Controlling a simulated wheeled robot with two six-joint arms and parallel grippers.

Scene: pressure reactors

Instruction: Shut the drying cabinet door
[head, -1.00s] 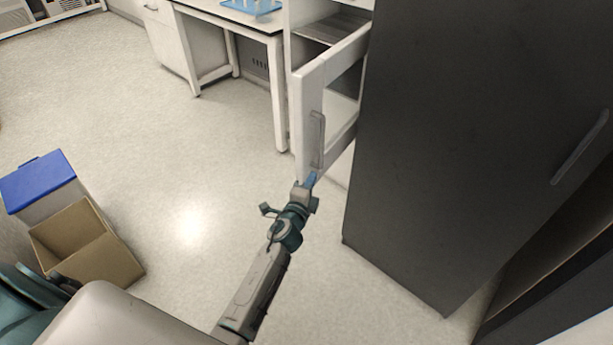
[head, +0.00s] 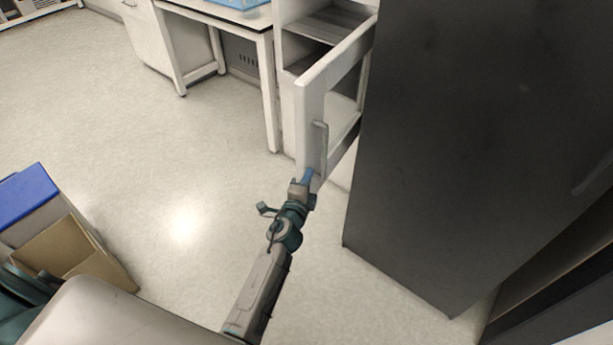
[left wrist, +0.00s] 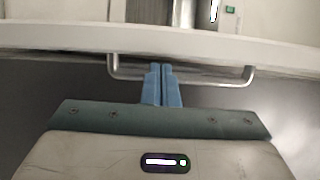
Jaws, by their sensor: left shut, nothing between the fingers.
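The drying cabinet (head: 291,38) is white with grey shelves and stands at the upper middle of the head view. Its white-framed door (head: 309,105) stands open, swung out toward me. A grey bar handle (head: 321,146) is on the door; it also shows in the left wrist view (left wrist: 220,83). My left gripper (head: 308,176) is at the lower end of the handle. Its blue fingers (left wrist: 161,84) are shut with nothing between them and overlap the bar in the left wrist view; I cannot tell whether they touch it. My right gripper is not in view.
A tall dark cabinet (head: 440,150) stands close on the right of the door. A white bench (head: 235,28) is left of the drying cabinet. A cardboard box (head: 75,250) and a blue-lidded bin (head: 25,195) are at lower left. The floor between is clear.

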